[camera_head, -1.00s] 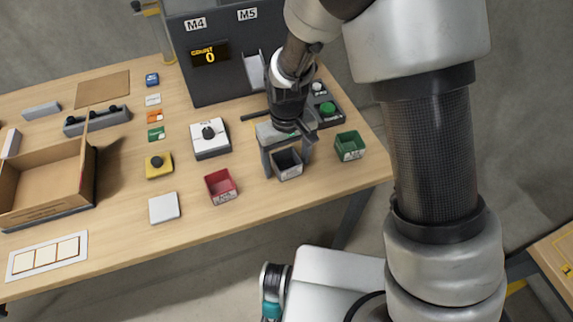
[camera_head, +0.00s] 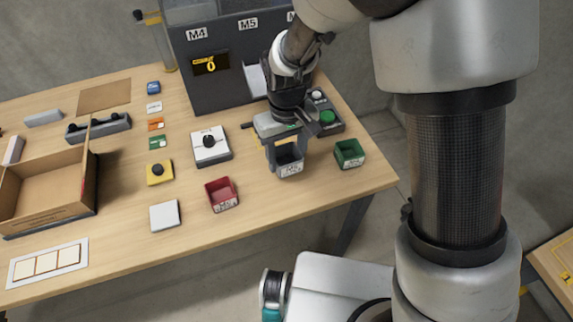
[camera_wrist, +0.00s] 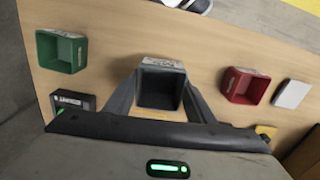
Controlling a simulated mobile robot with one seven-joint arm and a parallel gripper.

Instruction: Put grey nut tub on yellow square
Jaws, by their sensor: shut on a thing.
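The grey nut tub (camera_head: 290,166) hangs upright between the two fingers of my gripper (camera_head: 284,158), which is shut on it. It seems to be a little above the wooden table. In the wrist view the tub (camera_wrist: 160,88) sits between the fingertips, its open mouth facing the camera; its inside looks dark and I cannot tell what is in it. Yellow markings (camera_head: 567,268) show on a second table at the right edge of the head view. I cannot tell whether they form the yellow square.
A red tub (camera_head: 222,194) stands left of the grey one and a green tub (camera_head: 349,153) right of it. A white switch box (camera_head: 210,147), a yellow button box (camera_head: 159,173) and a white square pad (camera_head: 164,216) lie further left. The dark feeder panel (camera_head: 222,75) stands behind.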

